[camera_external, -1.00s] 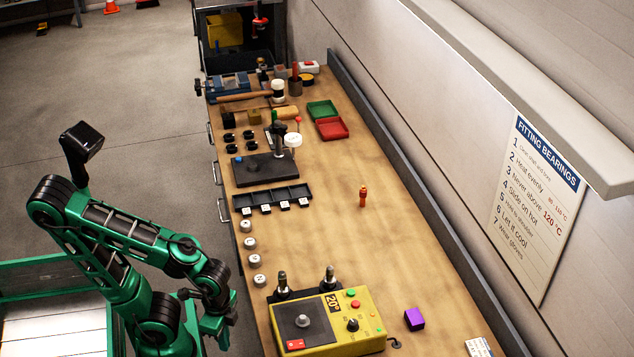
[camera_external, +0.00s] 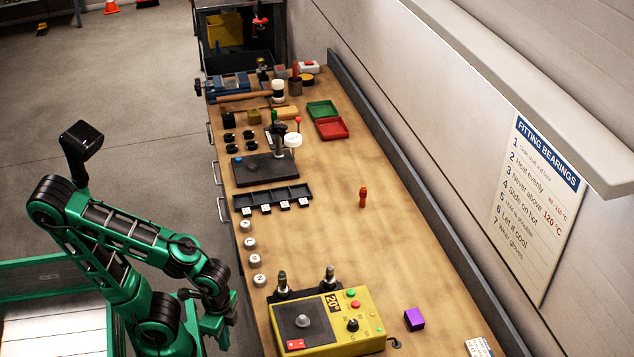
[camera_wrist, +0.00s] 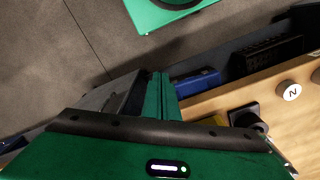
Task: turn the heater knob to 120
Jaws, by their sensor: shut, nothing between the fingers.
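The yellow heater (camera_external: 345,333) sits at the near end of the bench. Its black knob (camera_external: 352,325) is on the right part of its top face, beside a green and a red button, and a display reads 20°. My gripper (camera_external: 214,328) is beside the bench's left edge, left of the heater and apart from it. In the wrist view my gripper's green fingers (camera_wrist: 161,95) are shut together with nothing between them. The knob does not show clearly in the wrist view.
A wall sign (camera_external: 536,208) reads "Fitting bearings", never above 120 °C. Two dark upright posts stand behind the heater. A purple box (camera_external: 414,319) lies to its right. Several white round pieces line the bench's left edge. An orange-red tool (camera_external: 362,197) stands mid-bench with clear wood around it.

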